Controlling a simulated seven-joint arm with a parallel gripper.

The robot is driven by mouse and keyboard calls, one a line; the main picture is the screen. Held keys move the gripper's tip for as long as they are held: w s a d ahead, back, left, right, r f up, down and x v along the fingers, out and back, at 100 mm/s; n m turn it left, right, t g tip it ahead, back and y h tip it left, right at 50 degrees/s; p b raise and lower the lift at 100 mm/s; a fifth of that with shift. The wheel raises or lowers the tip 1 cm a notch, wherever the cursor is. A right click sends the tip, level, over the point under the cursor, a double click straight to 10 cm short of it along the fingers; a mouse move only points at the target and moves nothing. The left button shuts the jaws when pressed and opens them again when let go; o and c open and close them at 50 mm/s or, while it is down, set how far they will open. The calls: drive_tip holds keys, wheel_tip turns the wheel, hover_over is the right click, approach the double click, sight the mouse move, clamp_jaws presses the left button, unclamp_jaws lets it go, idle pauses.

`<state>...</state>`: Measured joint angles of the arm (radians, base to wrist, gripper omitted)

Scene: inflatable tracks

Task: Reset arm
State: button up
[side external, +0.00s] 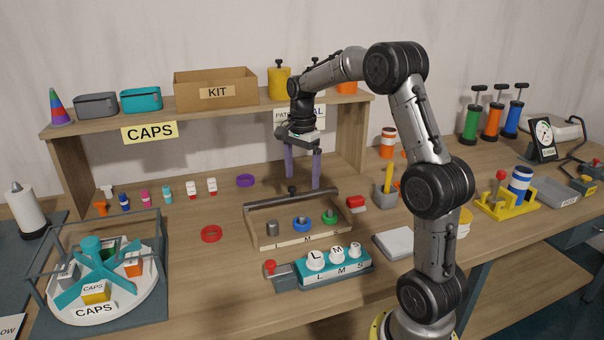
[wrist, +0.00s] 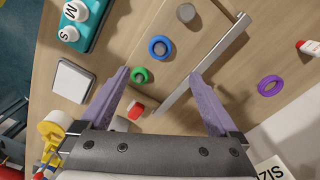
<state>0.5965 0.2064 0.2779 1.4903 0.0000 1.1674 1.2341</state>
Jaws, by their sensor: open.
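My gripper (side external: 302,168) hangs fingers down over the back of the bench, with its two purple fingers apart and nothing between them. In the wrist view, my gripper (wrist: 158,82) shows both fingers spread above the wooden tray. The tray (side external: 262,241) holds a grey cylinder (side external: 273,228), a blue ring (side external: 302,224) and a green ring (side external: 330,215). A dark bar (side external: 290,197) runs along its back edge, below and near the fingertips. Whether the fingertips touch the bar cannot be told from the side; they look apart from it.
A shelf (side external: 150,115) with bins stands behind. A teal block with L, M, S knobs (side external: 345,267) is in front of the tray. The CAPS carousel (side external: 130,305) is at left. A red ring (side external: 211,234) and purple ring (side external: 246,181) lie on the bench.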

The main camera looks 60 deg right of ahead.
drive_tip(key=s+a+r+n+t, duration=0.2)
drive_tip(key=s+a+r+n, duration=0.15)
drive_tip(key=a+r, duration=0.4)
drive_tip(key=s+a+r+n+t, duration=0.2)
drive_tip(key=s+a+r+n, duration=0.15)
drive_tip(key=a, duration=0.65)
drive_tip(key=s+a+f+n, duration=0.3)
drive_tip(key=s+n, duration=0.3)
drive_tip(key=n, duration=0.1)
drive_tip(key=s+a+f+n+t, duration=0.1)
drive_tip(key=s+a+f+n, duration=0.2)
drive_tip(key=s+n, duration=0.3)
drive_tip(key=shift+a+n+t, duration=0.25)
drive_tip(key=shift+n+t, duration=0.05)
drive_tip(key=shift+n, duration=0.2)
